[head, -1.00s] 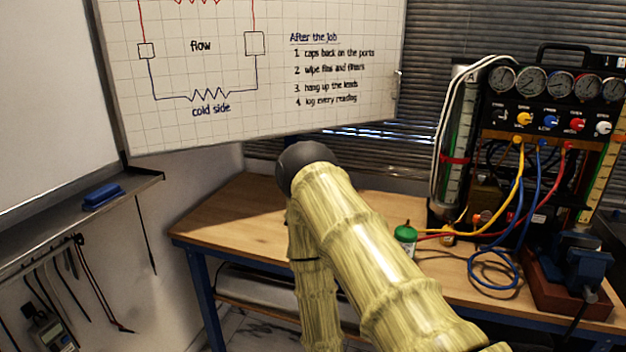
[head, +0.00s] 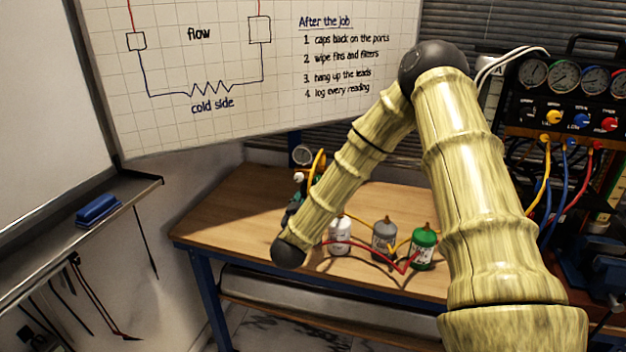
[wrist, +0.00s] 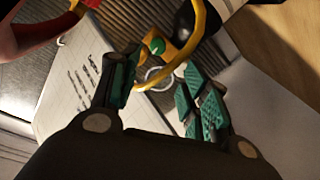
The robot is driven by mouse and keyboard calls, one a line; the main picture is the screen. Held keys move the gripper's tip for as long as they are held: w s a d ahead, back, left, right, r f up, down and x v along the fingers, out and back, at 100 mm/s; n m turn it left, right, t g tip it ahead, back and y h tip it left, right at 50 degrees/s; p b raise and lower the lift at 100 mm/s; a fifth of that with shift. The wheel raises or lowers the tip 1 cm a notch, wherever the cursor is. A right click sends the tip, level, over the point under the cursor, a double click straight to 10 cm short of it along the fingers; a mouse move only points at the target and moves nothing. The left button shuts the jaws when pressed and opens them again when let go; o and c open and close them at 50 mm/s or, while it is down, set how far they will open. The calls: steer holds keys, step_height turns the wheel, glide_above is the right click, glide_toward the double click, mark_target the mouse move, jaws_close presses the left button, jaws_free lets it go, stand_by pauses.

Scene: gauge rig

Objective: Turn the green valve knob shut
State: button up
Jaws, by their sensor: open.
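The green valve knob (wrist: 157,46) shows small in the wrist view, on a brass-yellow body beyond my fingertips. My gripper (wrist: 160,68) is open, with one dark teal finger on each side of the picture. The knob appears in line with the gap between the fingers, and I see no contact. A yellow hose (wrist: 196,36) loops close beside the knob, and a round gauge (wrist: 158,76) shows behind the gap. In the head view my forearm hides most of the gripper; a bit of teal (head: 292,212) shows beside it. I cannot make out the green knob there.
A white bottle (head: 340,236), a grey bottle (head: 384,237) and a green bottle (head: 424,248) stand on the wooden bench (head: 240,215), with red and yellow hoses around them. A gauge panel (head: 575,100) with hoses stands at the right. A whiteboard (head: 250,70) hangs behind.

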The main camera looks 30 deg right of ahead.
steer(key=p+x, duration=0.2)
steer(key=x, duration=0.8)
steer(key=shift+d, duration=0.3)
steer(key=shift+s+f, duration=0.1)
steer(key=shift+s, duration=0.05)
jaws_close()
